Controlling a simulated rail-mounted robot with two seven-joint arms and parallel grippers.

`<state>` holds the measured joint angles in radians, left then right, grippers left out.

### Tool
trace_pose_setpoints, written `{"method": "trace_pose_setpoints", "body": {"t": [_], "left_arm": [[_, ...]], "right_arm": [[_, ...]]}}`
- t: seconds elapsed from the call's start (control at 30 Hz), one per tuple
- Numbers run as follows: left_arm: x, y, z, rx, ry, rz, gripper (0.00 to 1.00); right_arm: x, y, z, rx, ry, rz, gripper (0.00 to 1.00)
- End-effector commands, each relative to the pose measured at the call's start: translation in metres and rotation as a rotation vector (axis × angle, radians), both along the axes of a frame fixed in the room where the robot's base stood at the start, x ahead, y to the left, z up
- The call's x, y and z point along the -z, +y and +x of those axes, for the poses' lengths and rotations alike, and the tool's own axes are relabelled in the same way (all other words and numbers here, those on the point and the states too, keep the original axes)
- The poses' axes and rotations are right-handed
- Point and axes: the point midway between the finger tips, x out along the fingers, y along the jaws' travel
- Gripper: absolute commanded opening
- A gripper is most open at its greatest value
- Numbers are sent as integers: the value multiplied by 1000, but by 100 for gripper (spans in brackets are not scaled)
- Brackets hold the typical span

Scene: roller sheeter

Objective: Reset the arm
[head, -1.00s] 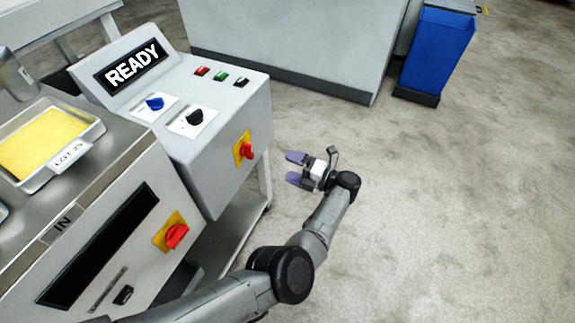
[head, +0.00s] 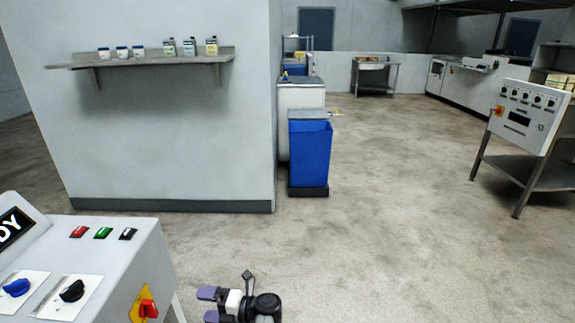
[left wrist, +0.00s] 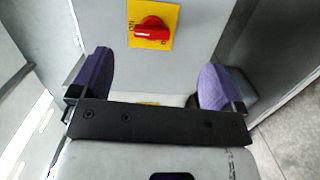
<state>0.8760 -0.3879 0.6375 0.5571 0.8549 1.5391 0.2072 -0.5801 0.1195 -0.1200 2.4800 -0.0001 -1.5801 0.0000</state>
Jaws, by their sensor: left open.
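My left gripper (head: 208,304) is at the bottom edge of the head view, just right of the control box, with its purple fingers pointing left. In the left wrist view its two purple fingers (left wrist: 157,80) are spread wide with nothing between them. The grey control box (head: 128,262) stands at the lower left of the head view, with a red rotary switch on a yellow plate (head: 143,305) on its side. That switch also shows ahead of the fingers in the left wrist view (left wrist: 151,30), apart from them. The right gripper is not in view.
The control box top carries red, green and black buttons and blue and black knobs. A blue bin (head: 309,158) stands beside a grey wall block with a shelf (head: 150,58) of small containers. A second control panel (head: 524,115) stands at the right. The middle floor is open.

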Motion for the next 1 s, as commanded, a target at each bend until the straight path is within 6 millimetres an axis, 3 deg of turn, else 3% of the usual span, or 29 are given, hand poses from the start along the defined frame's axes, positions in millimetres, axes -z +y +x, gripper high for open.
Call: {"method": "trace_pose_setpoints", "body": {"t": [0.17,0.27,0.47,0.6,0.83,1.0], "left_arm": [[8,-13,54,346,35,-46,94],[3,-25,88,568,47,-46,94],[-37,-43,140,960,56,27,94],[-83,-57,162,1210,84,139,94],[-170,-65,162,1539,233,404,94],[-215,-56,128,1700,467,592,94]], "right_arm": [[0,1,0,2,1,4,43],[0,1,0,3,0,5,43],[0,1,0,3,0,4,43],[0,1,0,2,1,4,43],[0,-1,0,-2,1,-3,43],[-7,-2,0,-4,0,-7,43]]}}
